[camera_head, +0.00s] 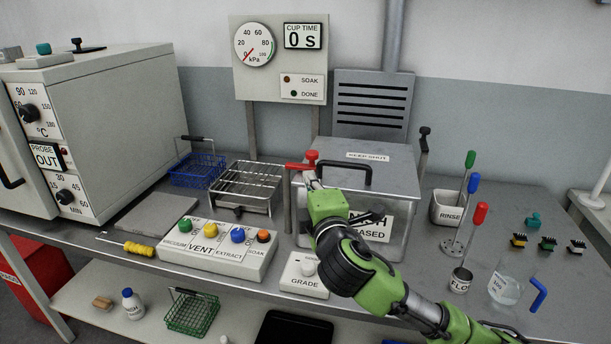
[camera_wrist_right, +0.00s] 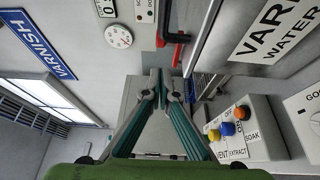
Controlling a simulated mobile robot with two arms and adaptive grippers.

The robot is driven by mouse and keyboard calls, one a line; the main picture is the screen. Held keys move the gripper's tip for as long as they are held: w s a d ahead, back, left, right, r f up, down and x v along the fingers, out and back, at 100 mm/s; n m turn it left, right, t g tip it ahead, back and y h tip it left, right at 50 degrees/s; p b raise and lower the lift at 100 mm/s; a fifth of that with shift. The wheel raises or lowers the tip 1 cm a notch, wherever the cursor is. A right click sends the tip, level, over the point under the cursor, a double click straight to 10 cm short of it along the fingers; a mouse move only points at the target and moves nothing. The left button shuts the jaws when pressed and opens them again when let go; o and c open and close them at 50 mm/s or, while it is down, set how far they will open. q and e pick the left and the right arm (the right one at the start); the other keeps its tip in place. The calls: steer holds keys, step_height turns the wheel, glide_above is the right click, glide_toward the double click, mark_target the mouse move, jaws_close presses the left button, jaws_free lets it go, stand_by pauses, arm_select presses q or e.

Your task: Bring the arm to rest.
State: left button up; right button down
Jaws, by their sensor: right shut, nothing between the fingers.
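My right arm (camera_head: 372,268), green and black, comes in from the lower right of the head view and reaches over the front of the grey lidded tank (camera_head: 395,182). Its gripper (camera_head: 310,180) is shut and empty, just below the red valve handle (camera_head: 296,166) at the tank's left. In the right wrist view the fingers (camera_wrist_right: 160,74) meet at their tips with nothing between them. The red handle (camera_wrist_right: 178,40) lies beyond and to the right of the tips there, seemingly apart from them. My left gripper is not in view.
The button box (camera_head: 205,254) and the grade knob box (camera_head: 303,275) stand in front of the tank. A wire rack (camera_head: 246,183) and blue basket (camera_head: 198,168) are to the left. The rinse cup (camera_head: 447,208), brush stand and a glass beaker (camera_head: 505,290) stand to the right.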

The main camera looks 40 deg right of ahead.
steer(key=v, duration=0.5)
steer(key=shift+s+d+r, duration=0.1)
